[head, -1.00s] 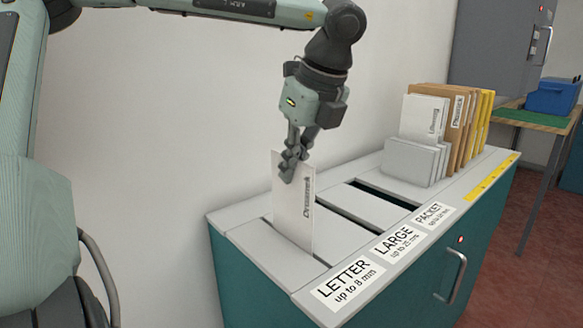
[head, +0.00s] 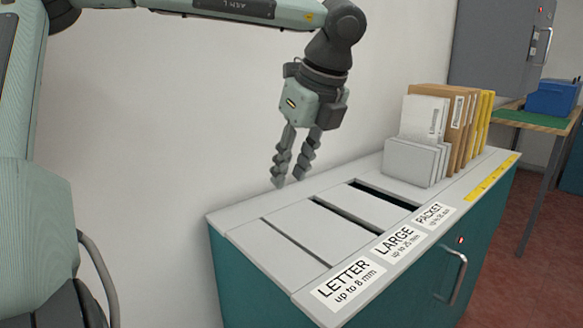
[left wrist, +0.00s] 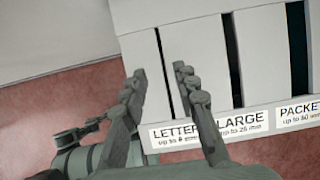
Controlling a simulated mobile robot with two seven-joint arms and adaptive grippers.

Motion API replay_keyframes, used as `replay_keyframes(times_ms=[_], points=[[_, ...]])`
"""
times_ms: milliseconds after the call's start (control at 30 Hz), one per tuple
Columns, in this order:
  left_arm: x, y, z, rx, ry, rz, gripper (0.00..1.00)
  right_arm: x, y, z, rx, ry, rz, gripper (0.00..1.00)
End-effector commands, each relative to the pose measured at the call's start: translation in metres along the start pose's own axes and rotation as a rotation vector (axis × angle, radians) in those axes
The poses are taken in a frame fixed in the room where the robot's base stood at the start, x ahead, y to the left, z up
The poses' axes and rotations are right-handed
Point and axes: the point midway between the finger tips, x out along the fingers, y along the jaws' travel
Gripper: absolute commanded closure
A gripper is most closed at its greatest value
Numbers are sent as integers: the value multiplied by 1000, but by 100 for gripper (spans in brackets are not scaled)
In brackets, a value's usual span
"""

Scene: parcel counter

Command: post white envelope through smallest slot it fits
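My left gripper (head: 293,172) is open and empty above the counter, over the far end of the letter slot (head: 297,243). In the left wrist view its two fingers (left wrist: 172,90) are spread apart with nothing between them, and the letter slot (left wrist: 163,75) shows between them. The large slot (head: 348,216) and the widest, packet slot (head: 385,194) lie to its right. The white envelope held a second ago is not visible in either view now.
A rack (head: 408,163) of white, brown and yellow envelopes (head: 459,122) stands at the counter's far end. Labels read LETTER (head: 346,283), LARGE (head: 396,242) and PACKET (head: 431,214). A blue box (head: 552,97) sits on a table behind. The counter around the slots is clear.

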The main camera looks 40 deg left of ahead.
Motion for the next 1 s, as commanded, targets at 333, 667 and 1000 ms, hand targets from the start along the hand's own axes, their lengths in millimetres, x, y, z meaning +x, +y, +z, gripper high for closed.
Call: replay_keyframes(times_ms=[333, 667, 1000], points=[[-24, -1, 1, -2, -4, -3, 71, 1, -1, 1, 0, -3, -2, 60], [-93, -1, 1, -2, -4, -4, 71, 0, -1, 0, 0, 0, -1, 60], [-120, 0, 0, 0, -1, 0, 71, 0, -1, 0, 0, 1, -1, 60]])
